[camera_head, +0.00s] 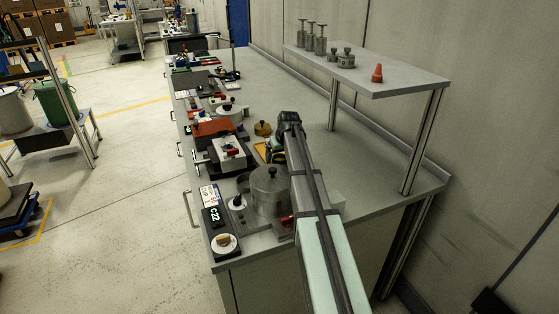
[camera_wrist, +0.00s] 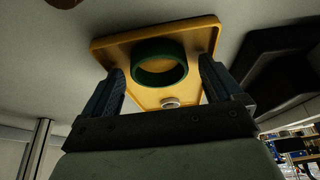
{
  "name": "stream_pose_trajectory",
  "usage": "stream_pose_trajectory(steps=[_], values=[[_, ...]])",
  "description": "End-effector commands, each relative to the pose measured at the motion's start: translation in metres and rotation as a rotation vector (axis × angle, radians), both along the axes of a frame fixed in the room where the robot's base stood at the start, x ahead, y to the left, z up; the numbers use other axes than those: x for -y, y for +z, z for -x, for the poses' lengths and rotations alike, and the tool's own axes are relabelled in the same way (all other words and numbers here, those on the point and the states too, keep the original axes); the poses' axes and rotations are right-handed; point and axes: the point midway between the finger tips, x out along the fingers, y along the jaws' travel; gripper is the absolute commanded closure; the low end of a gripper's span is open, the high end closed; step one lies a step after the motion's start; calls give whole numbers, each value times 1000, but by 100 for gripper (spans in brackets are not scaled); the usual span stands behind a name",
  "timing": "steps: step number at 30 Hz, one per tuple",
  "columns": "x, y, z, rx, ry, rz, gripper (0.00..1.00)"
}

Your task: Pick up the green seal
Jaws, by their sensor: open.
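The green seal (camera_wrist: 160,75) is a dark green ring lying on a yellow-orange tray (camera_wrist: 110,47) in the wrist view. My gripper (camera_wrist: 161,65) is open, with one ridged finger on each side of the seal and the ring between the fingertips. I see no clear contact between the fingers and the ring. In the head view my gripper (camera_head: 277,153) is low over the bench beside the tray (camera_head: 261,149); my arm hides most of this spot, and I cannot make out the seal clearly there.
A small pale round part (camera_wrist: 170,103) sits on the tray. A steel pot (camera_head: 269,190) stands close to my arm, and a brass-coloured knob (camera_head: 263,129) stands behind the tray. The bench right of my gripper is clear.

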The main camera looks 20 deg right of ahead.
Motion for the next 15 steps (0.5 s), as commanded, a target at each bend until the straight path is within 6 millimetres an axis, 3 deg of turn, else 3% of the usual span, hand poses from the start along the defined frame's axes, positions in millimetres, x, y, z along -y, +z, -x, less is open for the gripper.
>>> stream_pose_trajectory(steps=[4,15], values=[[0,0,0,0,0,0,7],[0,0,0,0,0,0,43]])
